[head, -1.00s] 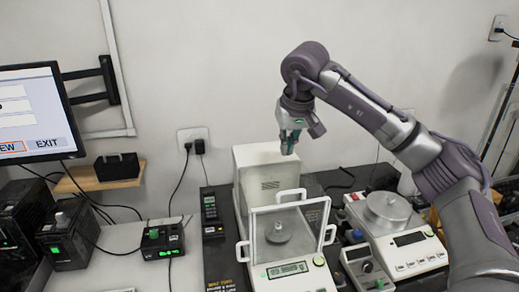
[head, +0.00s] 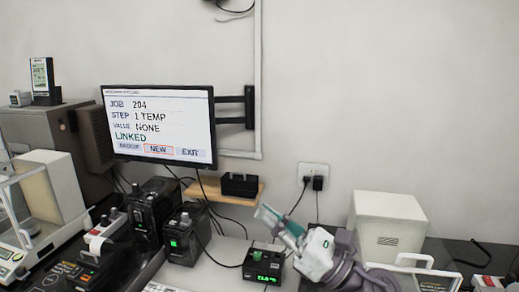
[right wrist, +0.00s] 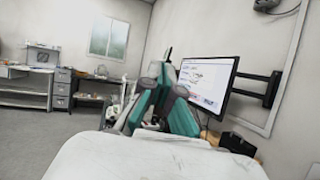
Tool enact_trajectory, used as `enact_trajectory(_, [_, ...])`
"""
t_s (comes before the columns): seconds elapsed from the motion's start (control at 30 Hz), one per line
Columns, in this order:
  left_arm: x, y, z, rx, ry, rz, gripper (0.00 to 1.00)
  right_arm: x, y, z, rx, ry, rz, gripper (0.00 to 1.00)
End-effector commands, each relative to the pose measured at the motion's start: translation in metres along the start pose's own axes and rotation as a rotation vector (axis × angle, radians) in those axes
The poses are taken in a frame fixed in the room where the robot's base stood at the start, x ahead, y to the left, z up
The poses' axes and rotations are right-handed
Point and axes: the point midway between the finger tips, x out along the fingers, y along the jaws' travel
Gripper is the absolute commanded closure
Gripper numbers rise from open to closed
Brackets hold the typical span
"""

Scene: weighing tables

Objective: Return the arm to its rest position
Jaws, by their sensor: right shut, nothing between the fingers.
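My right gripper (head: 268,214) shows at the lower middle of the head view, its teal fingers pointing up and to the left. It is shut and empty, in front of the wall and clear of the wall-mounted monitor (head: 158,122). In the right wrist view the teal fingers of the right gripper (right wrist: 160,72) close together in front of the monitor (right wrist: 206,82). My right arm is folded low at the bottom of the head view, and its lower links are cut off. My left gripper is not in view.
A small black box with a green display (head: 264,266) sits just below the right gripper. A white balance housing (head: 388,222) stands to its right. Black power units (head: 188,238) and a wooden shelf (head: 216,188) are to its left.

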Motion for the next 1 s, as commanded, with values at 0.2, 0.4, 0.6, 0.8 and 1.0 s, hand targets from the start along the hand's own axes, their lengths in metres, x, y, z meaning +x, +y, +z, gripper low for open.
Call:
enact_trajectory(0.2, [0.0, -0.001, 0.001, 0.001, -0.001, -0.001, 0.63, -0.107, -0.076, -0.039, 0.988, -0.406, -0.656, 1.0])
enact_trajectory(0.4, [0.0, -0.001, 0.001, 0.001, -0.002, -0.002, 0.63, -0.232, -0.077, -0.125, 1.585, -0.743, -1.19, 1.0])
enact_trajectory(0.6, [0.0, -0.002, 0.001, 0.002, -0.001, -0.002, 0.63, -0.328, -0.019, -0.191, 1.905, -1.045, -1.65, 1.0])
enact_trajectory(0.8, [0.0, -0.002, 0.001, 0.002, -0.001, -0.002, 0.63, -0.381, 0.04, -0.22, 2.015, -1.257, -1.971, 1.0])
enact_trajectory(1.0, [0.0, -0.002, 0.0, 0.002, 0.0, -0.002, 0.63, -0.417, 0.095, -0.232, -1.785, 1.256, 1.964, 1.0])
